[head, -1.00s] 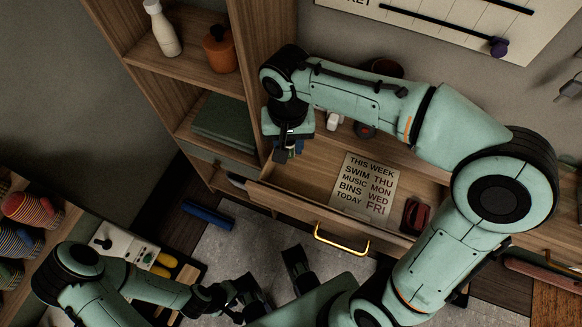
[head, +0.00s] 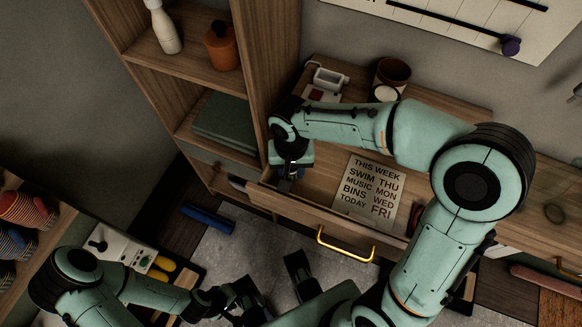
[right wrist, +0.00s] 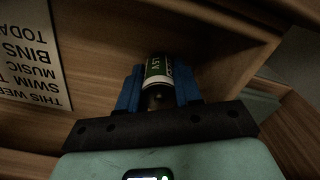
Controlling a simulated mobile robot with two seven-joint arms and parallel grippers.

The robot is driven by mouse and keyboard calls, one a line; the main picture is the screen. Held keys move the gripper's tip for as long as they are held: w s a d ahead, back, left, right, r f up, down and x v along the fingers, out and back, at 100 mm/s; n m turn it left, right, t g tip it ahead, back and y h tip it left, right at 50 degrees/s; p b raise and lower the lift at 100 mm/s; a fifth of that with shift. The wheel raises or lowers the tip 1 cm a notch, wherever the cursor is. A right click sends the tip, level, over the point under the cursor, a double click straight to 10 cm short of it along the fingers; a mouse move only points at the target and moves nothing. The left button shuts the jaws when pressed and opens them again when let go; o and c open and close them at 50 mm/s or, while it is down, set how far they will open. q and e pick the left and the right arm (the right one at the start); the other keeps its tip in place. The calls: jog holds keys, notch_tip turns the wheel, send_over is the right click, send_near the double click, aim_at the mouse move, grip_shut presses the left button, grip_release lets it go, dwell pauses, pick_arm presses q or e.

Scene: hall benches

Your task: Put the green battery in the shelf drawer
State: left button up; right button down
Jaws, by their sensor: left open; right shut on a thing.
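The green battery (right wrist: 158,68) is a small cylinder with a green label and white lettering, held between the blue fingers of my right gripper (right wrist: 158,88) in the right wrist view. In the head view my right gripper (head: 289,174) is over the left end of the open shelf drawer (head: 290,207), and the battery cannot be made out there. The drawer has a wooden front and a brass handle (head: 345,246). I cannot tell whether the battery touches the drawer floor. My left gripper (head: 246,294) is open, low in the head view, away from the drawer.
A white device (head: 328,78) and a brown cup (head: 391,76) stand on the surface behind. A tall shelf post (head: 265,70) rises close left of my right gripper. A blue object (head: 208,218) lies on the floor.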

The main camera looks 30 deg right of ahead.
jog(key=shift+f, duration=0.1)
jog(key=shift+f, duration=0.15)
jog(key=c, duration=1)
grip_release()
jog(key=shift+c, duration=0.2)
jog(key=shift+r, duration=0.35)
notch_tip(320, 180, up, 12)
jog(key=p, duration=0.2)
jog(key=shift+p, duration=0.35)
jog(key=shift+f, duration=0.1)
